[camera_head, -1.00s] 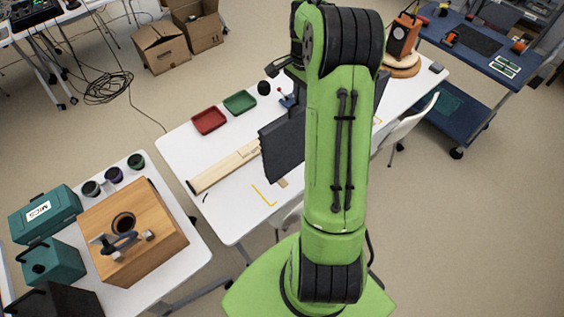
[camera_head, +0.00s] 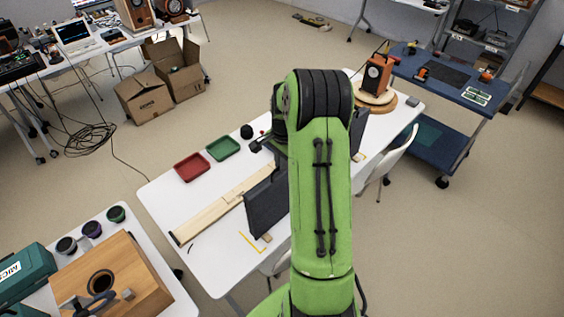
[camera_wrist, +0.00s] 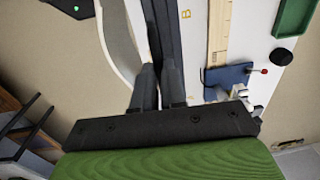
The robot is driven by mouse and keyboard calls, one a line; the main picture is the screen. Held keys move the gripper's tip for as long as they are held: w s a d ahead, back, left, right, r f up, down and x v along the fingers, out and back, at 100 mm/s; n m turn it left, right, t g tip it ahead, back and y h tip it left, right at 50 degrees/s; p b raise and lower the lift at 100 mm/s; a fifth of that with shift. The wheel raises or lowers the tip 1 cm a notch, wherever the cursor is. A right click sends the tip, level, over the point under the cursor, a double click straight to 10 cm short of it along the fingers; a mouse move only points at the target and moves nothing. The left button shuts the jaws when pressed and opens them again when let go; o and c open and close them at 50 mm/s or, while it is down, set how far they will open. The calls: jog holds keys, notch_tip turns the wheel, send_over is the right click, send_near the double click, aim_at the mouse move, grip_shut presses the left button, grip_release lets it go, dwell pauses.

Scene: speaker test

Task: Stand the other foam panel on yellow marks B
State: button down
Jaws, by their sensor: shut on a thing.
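The dark grey foam panel (camera_head: 268,202) is upright at the left end of the white table, close to a yellow corner mark (camera_head: 262,250). I cannot tell whether its lower edge touches the table. In the wrist view, my gripper (camera_wrist: 158,88) is shut on the dark panel (camera_wrist: 168,38), which runs upward from the fingers. A yellow letter B (camera_wrist: 186,14) shows on the tabletop just right of it. My green arm hides the gripper in the head view. A second dark panel (camera_head: 357,132) stands farther right, partly hidden by my arm.
A long wooden strip (camera_head: 210,212) lies behind the held panel. A red tray (camera_head: 192,166), a green tray (camera_head: 223,147) and a black round object (camera_head: 246,131) sit along the far edge. A white chair (camera_head: 374,165) stands at the near side. A speaker (camera_head: 376,75) stands at the far right end.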

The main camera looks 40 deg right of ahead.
jog(key=c, duration=1.2)
grip_release()
jog(key=shift+f, duration=0.1)
